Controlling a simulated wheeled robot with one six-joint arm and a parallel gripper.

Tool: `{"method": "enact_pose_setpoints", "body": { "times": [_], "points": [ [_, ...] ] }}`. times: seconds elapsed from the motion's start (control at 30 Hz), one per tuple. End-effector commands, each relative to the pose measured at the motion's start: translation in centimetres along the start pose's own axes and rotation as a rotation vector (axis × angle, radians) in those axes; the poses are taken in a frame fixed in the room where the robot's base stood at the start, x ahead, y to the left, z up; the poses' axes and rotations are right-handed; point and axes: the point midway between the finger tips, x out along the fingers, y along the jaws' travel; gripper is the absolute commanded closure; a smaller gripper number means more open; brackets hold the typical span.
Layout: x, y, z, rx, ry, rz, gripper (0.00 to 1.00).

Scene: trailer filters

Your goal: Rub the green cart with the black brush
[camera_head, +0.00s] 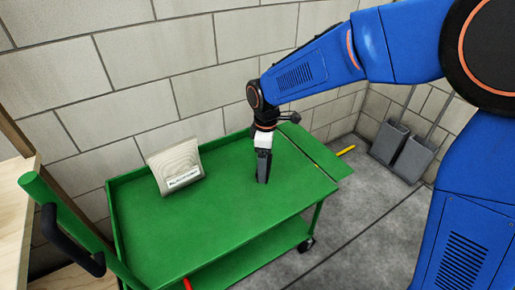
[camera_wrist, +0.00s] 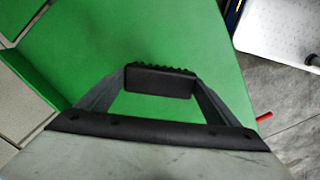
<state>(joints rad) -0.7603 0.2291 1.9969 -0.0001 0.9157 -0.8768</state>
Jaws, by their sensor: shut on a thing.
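The green cart (camera_head: 200,225) stands against the block wall, its flat green top filling much of the wrist view (camera_wrist: 180,30). My gripper (camera_head: 263,170) points down over the right-middle part of the cart top. In the wrist view its two dark fingers (camera_wrist: 158,88) close in on the black brush (camera_wrist: 160,80), a small dark block with a ridged far edge. The brush is at or just above the green surface; I cannot tell whether it touches. In the head view the brush is hard to make out from the dark fingers.
The cart's green push handle (camera_head: 62,222) is at left. The front cart top is clear.

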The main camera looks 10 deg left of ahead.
Motion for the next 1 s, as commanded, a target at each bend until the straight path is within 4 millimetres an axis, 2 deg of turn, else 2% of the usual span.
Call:
{"method": "enact_pose_setpoints", "body": {
  "times": [0.3,1.0],
  "points": [
    [-2.3,0.1,0.2,0.006,0.0,0.001,0.47],
    [-2.4,0.0,0.2,0.006,0.0,0.0,0.47]
  ]
}}
